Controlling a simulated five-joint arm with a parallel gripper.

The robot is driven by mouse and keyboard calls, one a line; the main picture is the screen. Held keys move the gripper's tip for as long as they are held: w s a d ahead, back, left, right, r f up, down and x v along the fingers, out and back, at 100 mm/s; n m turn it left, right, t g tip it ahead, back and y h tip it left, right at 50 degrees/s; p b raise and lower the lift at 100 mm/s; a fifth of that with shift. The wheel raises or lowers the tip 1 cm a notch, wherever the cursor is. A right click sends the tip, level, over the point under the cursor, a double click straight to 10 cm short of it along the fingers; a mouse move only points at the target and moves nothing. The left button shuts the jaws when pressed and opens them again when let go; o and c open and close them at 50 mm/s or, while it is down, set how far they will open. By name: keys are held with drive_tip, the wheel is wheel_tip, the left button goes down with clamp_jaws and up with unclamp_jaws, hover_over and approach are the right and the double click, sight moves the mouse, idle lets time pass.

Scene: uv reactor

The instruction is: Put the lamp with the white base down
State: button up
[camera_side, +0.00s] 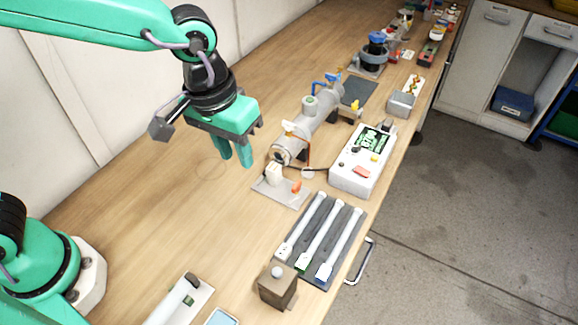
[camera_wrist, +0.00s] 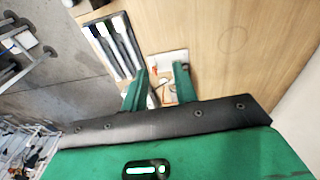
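Three tube lamps lie side by side on a dark tray (camera_side: 329,241) in the side view. The lamp with the white base (camera_side: 302,227) is the leftmost, its base toward the near end. The lamp with the green base (camera_side: 317,238) is in the middle and the one with the blue base (camera_side: 341,243) on the right. My gripper (camera_side: 237,160) is above the bench, behind and left of the tray, fingers apart with nothing visible between them.
A metal cylindrical reactor (camera_side: 310,122) lies beyond the tray, beside a white control box (camera_side: 362,160) with a green display. A small plate (camera_side: 281,190) with a white block and orange part sits between. A brown block (camera_side: 277,286) stands in front.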

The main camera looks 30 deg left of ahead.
drive_tip(key=s+a+r+t, duration=0.1)
drive_tip(key=s+a, duration=0.1)
drive_tip(key=a, duration=0.5)
drive_tip(key=s+a+r+t, duration=0.2)
drive_tip(key=s+a, duration=0.1)
drive_tip(key=a, duration=0.5)
drive_tip(key=s+a+r+t+y, duration=0.1)
drive_tip(key=s+a+r, duration=0.1)
drive_tip(key=a, duration=0.5)
drive_tip(key=shift+s+a, duration=0.25)
drive_tip(key=shift+s, duration=0.45)
drive_tip(key=shift+r, duration=0.1)
